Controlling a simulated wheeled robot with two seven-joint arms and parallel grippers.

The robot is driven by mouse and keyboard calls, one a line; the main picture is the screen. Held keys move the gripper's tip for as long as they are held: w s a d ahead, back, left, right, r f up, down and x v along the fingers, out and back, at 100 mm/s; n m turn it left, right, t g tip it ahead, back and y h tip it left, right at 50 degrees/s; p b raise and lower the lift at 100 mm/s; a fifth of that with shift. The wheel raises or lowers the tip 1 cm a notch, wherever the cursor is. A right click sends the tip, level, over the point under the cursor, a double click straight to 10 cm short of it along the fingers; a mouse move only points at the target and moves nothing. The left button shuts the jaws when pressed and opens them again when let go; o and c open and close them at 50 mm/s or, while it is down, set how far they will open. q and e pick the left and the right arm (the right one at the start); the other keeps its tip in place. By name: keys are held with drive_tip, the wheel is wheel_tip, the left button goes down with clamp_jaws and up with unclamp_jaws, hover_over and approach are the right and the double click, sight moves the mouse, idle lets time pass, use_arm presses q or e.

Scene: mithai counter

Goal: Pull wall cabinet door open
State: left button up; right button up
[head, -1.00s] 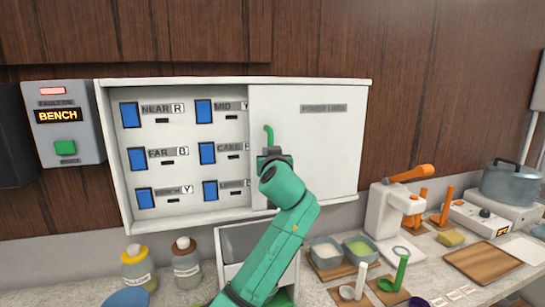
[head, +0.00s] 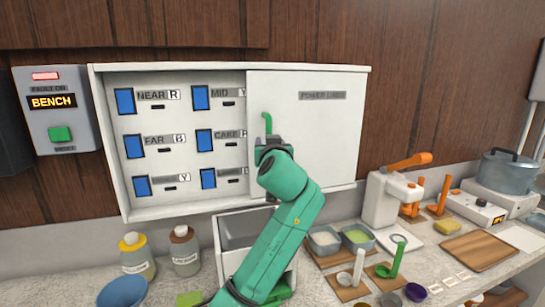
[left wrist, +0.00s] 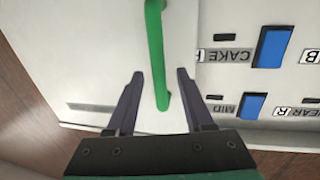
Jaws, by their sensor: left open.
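The white wall cabinet (head: 228,69) hangs on the wood wall. Its white door panel (head: 318,140) covers the right part, and the left part is exposed. A green upright handle (head: 267,122) is near the door's left edge. My left gripper (head: 268,142) is at the handle, its fingers partly hidden by my wrist in the head view. In the left wrist view the open left gripper (left wrist: 160,74) has one finger on each side of the green handle (left wrist: 156,45), with gaps on both sides. My right gripper is not in view.
Blue switches (head: 125,101) with labels fill the exposed cabinet part. A grey BENCH box (head: 57,135) is at left. Below, the counter holds bottles (head: 185,255), bowls (head: 358,237), a white and orange press (head: 381,200) and a pot (head: 508,172).

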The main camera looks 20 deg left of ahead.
use_arm(q)
drive_tip(key=b+v, duration=0.3)
drive_tip(key=v, duration=0.9)
drive_tip(key=shift+b, duration=0.35)
drive_tip(key=shift+w, duration=0.1)
